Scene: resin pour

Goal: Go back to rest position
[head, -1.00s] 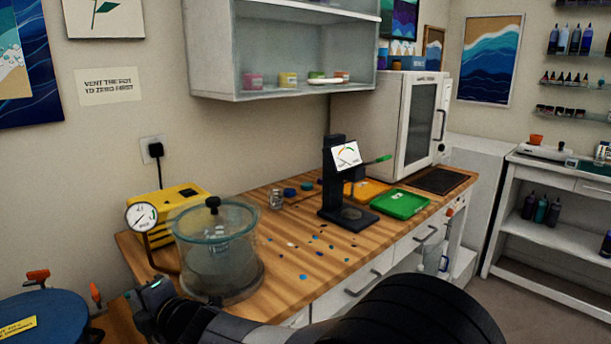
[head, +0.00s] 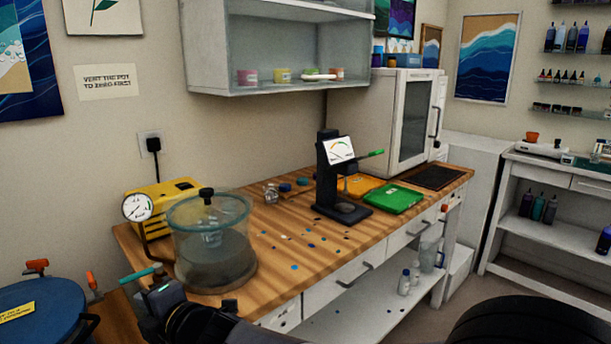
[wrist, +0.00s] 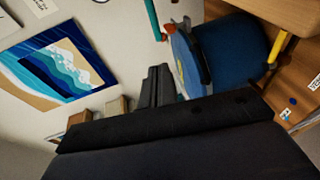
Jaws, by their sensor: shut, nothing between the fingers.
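My gripper (wrist: 159,72) shows in the wrist view as two dark fingers close together, shut and empty. It points toward the wall beside the blue round pot (wrist: 187,60), with no contact that I can make out. In the head view the far end of my arm is low at the left, in front of the bench and right of the blue pot (head: 38,305). The fingers cannot be made out there. A large dark link of my arm fills the lower right corner.
The wooden bench (head: 285,262) carries a glass chamber (head: 215,255), a yellow pump (head: 165,196), a black gauge stand (head: 330,180) and a green tray (head: 393,199). A teal bar (head: 140,274) sticks out near my arm. Floor shows at the right, between bench and white shelves (head: 550,220).

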